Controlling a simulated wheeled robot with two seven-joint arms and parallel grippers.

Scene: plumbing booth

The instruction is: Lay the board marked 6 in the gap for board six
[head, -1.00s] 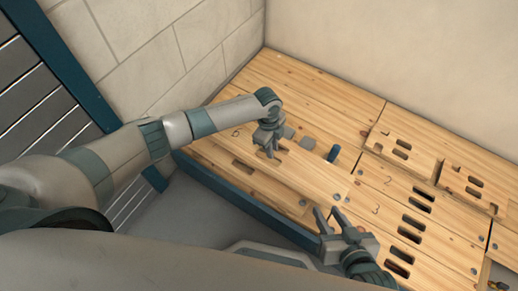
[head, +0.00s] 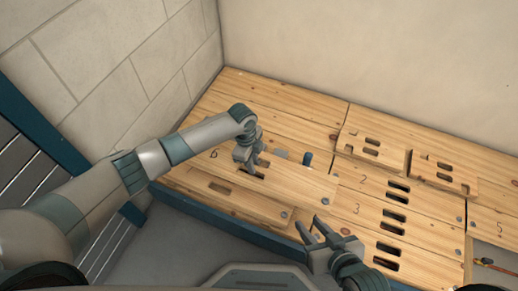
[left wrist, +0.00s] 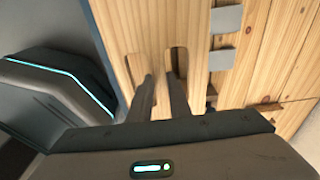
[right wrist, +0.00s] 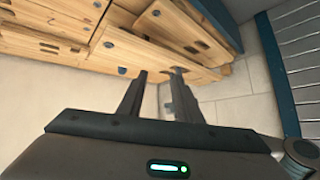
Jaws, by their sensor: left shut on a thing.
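The board marked 6 (head: 295,184) is a long pine plank with finger slots. My left gripper (head: 257,166) is shut on it at its slots; in the left wrist view the two fingers (left wrist: 157,88) reach into the slots of the board (left wrist: 200,45). The board lies level over the other floor boards. Behind its far edge an opening shows grey blocks (head: 281,153) and a blue pipe stub (head: 307,158); the board hides the rest of the opening. My right gripper (head: 312,227) is open and empty near the front edge, also open in the right wrist view (right wrist: 160,72).
Boards 2 (head: 363,178) and 3 (head: 356,209) lie to the right. Two short slotted boards (head: 371,146) (head: 443,174) rest on top behind them. An open bay (head: 496,256) shows at far right by board 5. Walls close off the left and back.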

